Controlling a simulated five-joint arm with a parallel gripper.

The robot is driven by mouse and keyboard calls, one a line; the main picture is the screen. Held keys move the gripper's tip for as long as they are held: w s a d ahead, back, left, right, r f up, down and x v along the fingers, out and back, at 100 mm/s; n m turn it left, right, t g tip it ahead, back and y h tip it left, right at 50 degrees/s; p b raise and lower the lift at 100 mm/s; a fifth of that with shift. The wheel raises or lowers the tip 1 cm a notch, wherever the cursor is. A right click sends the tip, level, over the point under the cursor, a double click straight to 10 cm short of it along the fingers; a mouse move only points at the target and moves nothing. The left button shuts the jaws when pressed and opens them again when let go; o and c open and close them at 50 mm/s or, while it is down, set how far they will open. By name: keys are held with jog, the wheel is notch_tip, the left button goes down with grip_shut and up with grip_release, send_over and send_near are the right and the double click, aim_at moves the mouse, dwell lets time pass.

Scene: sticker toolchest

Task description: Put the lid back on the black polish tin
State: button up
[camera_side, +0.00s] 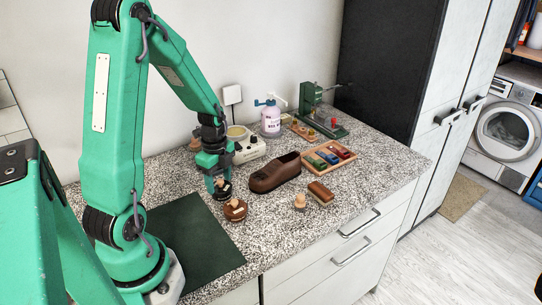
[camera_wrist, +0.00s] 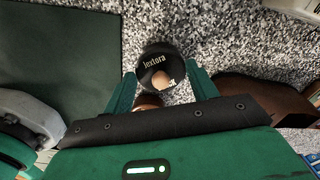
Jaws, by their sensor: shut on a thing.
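A round black lid (camera_wrist: 153,60) with pale lettering and a light wooden knob (camera_wrist: 160,80) sits between my gripper's green fingers (camera_wrist: 162,72) in the wrist view. In the side view my gripper (camera_side: 217,176) points down, low over the counter, shut on this black lid (camera_side: 223,189). Whether the black tin is directly under the lid is hidden. A brown round tin with a knob (camera_side: 235,210) stands just in front, to the right, in the side view. A brown piece (camera_wrist: 148,100) also shows partly between the fingers in the wrist view.
A dark green mat (camera_side: 195,240) lies at the left. A brown shoe (camera_side: 274,174) is close on the right, with a tray of coloured pieces (camera_side: 328,159) beyond it. A brush (camera_side: 321,193) and small knobbed piece (camera_side: 299,202) lie nearer the front edge. A pump bottle (camera_side: 270,120) stands behind.

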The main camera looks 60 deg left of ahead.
dwell(0.4)
jog(key=o, duration=1.4)
jog(key=shift+r, duration=0.1)
jog(key=shift+r, duration=3.4)
grip_shut()
